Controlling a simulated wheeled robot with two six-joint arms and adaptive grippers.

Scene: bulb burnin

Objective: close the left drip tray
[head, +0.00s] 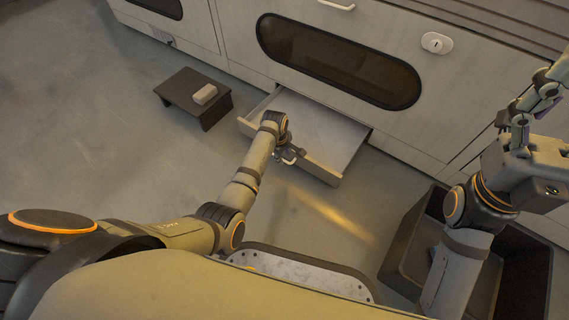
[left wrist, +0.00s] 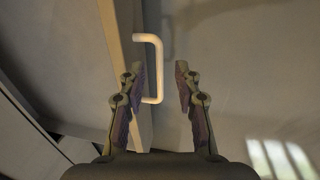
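The left drip tray (head: 325,130) is a pale, shallow drawer at the foot of the cabinet. It stands pulled out over the floor. Its white bar handle (left wrist: 157,65) shows upright between the fingers in the left wrist view. My left gripper (head: 288,154) is at the tray's front panel (head: 318,167), by the handle. The fingers (left wrist: 160,78) are open, one on each side of the handle. The handle lies nearer the left finger, and I cannot tell whether they touch. My right gripper (head: 535,100) is raised at the far right, away from the tray; its finger opening is unclear.
A low dark stool (head: 185,92) with a small pale block (head: 205,94) on it stands left of the tray. A dark open bin (head: 418,240) stands on the floor at the right. The cabinet (head: 235,40) rises behind. Floor in front of the tray is clear.

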